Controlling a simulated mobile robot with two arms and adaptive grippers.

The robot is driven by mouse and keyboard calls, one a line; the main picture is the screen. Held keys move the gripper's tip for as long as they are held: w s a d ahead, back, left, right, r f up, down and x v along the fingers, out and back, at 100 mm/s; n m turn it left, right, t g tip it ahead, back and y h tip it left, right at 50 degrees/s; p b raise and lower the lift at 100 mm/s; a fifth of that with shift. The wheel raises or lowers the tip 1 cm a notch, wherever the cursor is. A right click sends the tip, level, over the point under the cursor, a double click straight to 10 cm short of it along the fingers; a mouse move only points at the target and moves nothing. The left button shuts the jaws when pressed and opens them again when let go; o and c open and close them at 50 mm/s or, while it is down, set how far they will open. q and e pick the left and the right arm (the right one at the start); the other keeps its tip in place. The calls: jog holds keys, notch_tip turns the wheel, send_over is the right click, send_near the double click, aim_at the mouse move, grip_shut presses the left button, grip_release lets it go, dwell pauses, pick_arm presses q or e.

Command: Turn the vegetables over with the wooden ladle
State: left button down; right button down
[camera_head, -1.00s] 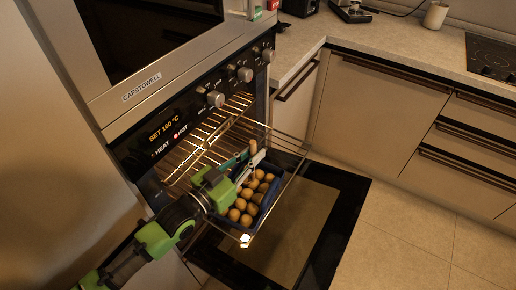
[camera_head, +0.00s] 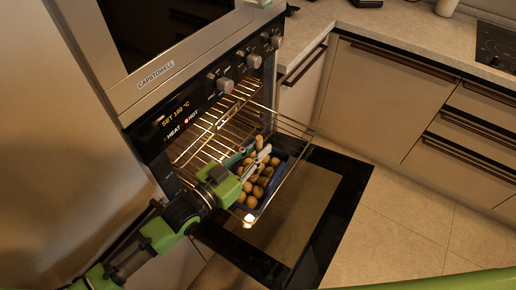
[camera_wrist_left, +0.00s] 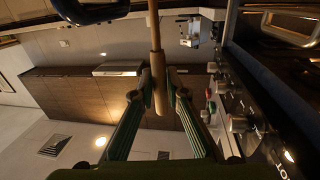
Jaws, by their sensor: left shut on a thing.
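Several brown, round vegetables (camera_head: 257,187) lie in a dark blue tray (camera_head: 284,166) on the pulled-out oven rack. My left gripper (camera_head: 257,160) is over the tray, partly covering its left and far side. It is shut on the wooden ladle, whose pale handle (camera_head: 259,142) sticks up beside the fingers. In the left wrist view the ladle handle (camera_wrist_left: 154,30) runs between the two fingertips (camera_wrist_left: 158,92). The ladle's head is not visible, so I cannot tell whether it touches the vegetables. My right gripper is not in view.
The oven rack (camera_head: 218,125) reaches out above the lowered oven door (camera_head: 300,215). The oven's control panel with knobs (camera_head: 225,84) is just above and behind. Cabinets (camera_head: 375,100) and a counter (camera_head: 410,40) stand to the right. The floor (camera_head: 400,230) there is clear.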

pick_arm(q)
notch_tip(320, 180, up, 12)
jog(key=p, duration=1)
jog(key=shift+f, duration=0.25)
